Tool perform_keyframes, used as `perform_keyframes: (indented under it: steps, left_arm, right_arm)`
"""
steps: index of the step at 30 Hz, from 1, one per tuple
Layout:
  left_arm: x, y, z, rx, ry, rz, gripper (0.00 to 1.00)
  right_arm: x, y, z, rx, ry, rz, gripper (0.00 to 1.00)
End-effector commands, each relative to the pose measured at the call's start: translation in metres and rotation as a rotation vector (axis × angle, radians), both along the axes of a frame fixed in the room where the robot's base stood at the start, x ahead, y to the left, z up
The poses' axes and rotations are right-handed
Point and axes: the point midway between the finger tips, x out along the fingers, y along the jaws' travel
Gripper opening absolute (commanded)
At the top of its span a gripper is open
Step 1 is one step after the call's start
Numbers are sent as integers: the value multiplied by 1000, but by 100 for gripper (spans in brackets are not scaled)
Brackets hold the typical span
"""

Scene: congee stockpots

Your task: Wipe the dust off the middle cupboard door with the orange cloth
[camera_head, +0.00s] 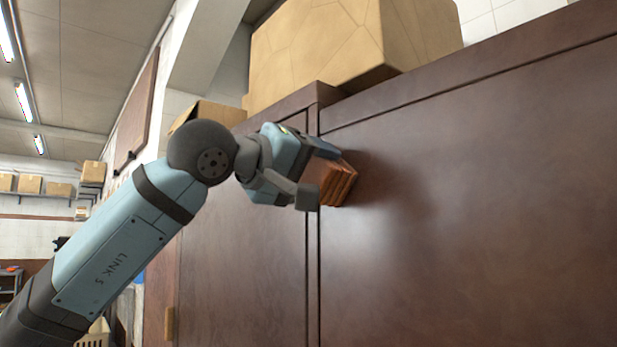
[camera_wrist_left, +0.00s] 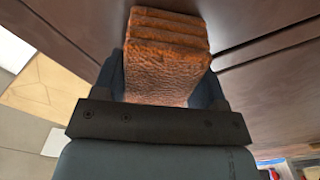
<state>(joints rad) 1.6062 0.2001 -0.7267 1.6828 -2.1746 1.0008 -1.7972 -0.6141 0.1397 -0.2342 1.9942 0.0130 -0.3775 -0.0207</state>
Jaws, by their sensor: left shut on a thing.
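The orange cloth (camera_head: 339,184) is a folded, layered pad. My left gripper (camera_head: 318,178) is shut on it and holds it at the upper left part of a dark brown cupboard door (camera_head: 470,200), close to the door's left edge. The cloth looks close against the door, but I cannot tell for sure that it touches. The left wrist view shows the cloth (camera_wrist_left: 167,60) between both fingers, with the brown door surface (camera_wrist_left: 255,20) beyond it. Faint lighter patches show on the door; I cannot tell whether they are dust or reflections. My right gripper is not in view.
Another brown door panel (camera_head: 245,260) lies left of a dark vertical seam. A large cardboard box (camera_head: 320,50) and a smaller one (camera_head: 215,113) sit on top of the cupboard. Shelves with boxes (camera_head: 30,184) stand far off at the left.

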Motion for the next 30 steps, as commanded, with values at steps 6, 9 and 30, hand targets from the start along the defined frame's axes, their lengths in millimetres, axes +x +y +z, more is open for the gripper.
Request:
perform_keyframes:
  steps: [6,9,30]
  left_arm:
    - [8,4,1,0,1,3,47]
    - [15,9,1,-1,2,3,47]
    - [32,27,-2,0,0,2,47]
  right_arm:
    - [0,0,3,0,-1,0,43]
    - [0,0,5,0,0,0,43]
    - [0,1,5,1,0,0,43]
